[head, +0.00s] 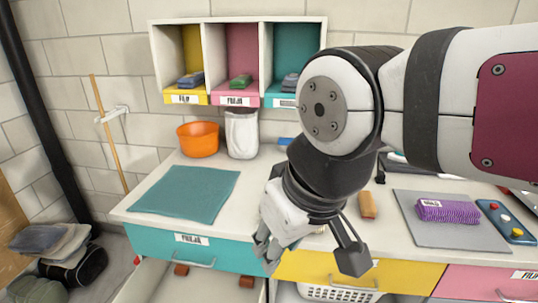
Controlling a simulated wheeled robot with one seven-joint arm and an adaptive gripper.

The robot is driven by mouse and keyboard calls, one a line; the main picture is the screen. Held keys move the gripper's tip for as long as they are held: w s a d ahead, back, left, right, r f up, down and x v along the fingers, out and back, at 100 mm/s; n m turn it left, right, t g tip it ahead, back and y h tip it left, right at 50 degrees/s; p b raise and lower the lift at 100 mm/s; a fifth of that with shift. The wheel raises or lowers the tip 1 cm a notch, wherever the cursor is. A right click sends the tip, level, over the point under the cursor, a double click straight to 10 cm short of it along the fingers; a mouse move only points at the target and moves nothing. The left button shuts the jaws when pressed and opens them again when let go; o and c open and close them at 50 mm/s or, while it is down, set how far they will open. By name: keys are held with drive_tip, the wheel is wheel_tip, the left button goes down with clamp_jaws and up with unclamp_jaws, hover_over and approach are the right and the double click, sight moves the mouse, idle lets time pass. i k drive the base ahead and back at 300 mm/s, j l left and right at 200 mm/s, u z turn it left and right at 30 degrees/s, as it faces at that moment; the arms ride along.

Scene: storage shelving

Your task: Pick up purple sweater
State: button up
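A purple knitted bundle (447,211), folded and with a small white label, lies on a grey mat (450,235) on the right of the counter; it looks like the purple sweater. My gripper (310,255) points down near the counter's front edge, well to the left of the purple bundle. Its fingers are spread apart, with nothing seen between them. My arm covers the back right part of the counter.
A teal mat (187,194) lies bare on the counter's left. An orange bowl (200,139) and white bin (242,134) stand behind. A brown block (367,205) and a blue device (508,222) flank the grey mat. Coloured cubbies (238,60) hang above; drawers (198,251) line the front.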

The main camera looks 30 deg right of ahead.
sight(429, 210)
drive_tip(key=z, duration=1.75)
drive_tip(key=i+l+z, duration=0.5)
drive_tip(key=l+z, duration=0.25)
drive_tip(key=j, duration=0.1)
